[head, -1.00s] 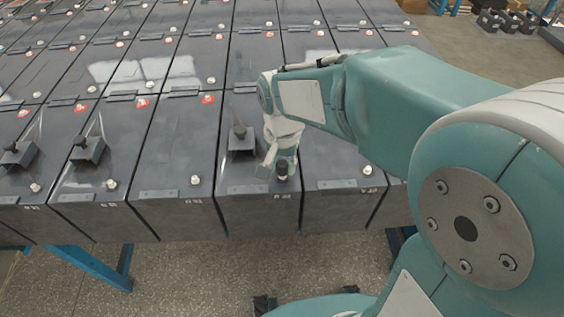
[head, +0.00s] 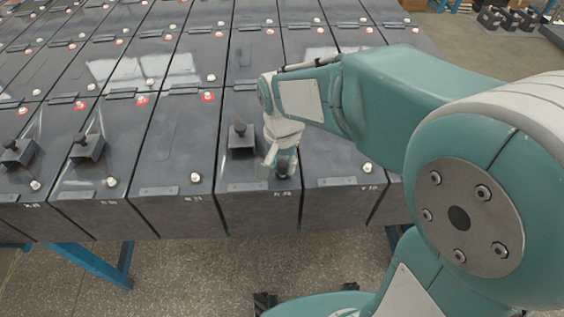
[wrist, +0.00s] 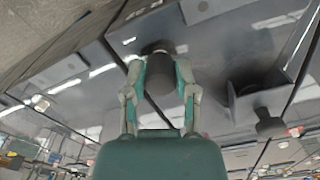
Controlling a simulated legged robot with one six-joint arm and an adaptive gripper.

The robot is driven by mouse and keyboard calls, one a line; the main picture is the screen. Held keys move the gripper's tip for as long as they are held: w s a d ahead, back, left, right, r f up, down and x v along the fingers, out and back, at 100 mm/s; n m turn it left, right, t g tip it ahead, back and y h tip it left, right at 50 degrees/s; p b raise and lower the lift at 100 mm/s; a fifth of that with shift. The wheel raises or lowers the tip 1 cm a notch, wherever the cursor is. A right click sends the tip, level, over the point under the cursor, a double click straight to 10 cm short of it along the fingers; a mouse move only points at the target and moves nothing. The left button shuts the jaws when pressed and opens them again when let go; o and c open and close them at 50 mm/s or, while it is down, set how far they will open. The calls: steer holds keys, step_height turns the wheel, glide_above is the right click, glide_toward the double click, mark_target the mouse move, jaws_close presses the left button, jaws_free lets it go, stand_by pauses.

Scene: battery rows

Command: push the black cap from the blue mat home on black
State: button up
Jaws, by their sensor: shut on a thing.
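The black cap (wrist: 158,72) is between my gripper's two fingers in the wrist view. My gripper (head: 281,166) is shut on it, low over the near end of a dark grey battery (head: 262,150) in the front row. In the head view the fingers partly cover the cap, a small dark shape at the battery's front edge. The terminal under it is hidden, so I cannot tell how far down the cap sits. No blue mat shows in these frames.
A black block with an upright knob (head: 241,140) stands left of my gripper on the same battery. Similar blocks stand on batteries at the left. Bare pale terminals (head: 195,177) and red-ringed ones (head: 208,97) dot the rows. A blue stand leg (head: 92,266) shows below.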

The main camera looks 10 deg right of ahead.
steer(key=shift+f, duration=0.5)
stand_by(0.5)
steer(key=o, duration=0.8)
steer(key=shift+o, duration=0.2)
steer(key=o, duration=0.3)
steer(key=shift+r, duration=0.1)
steer(key=shift+r, duration=3.45)
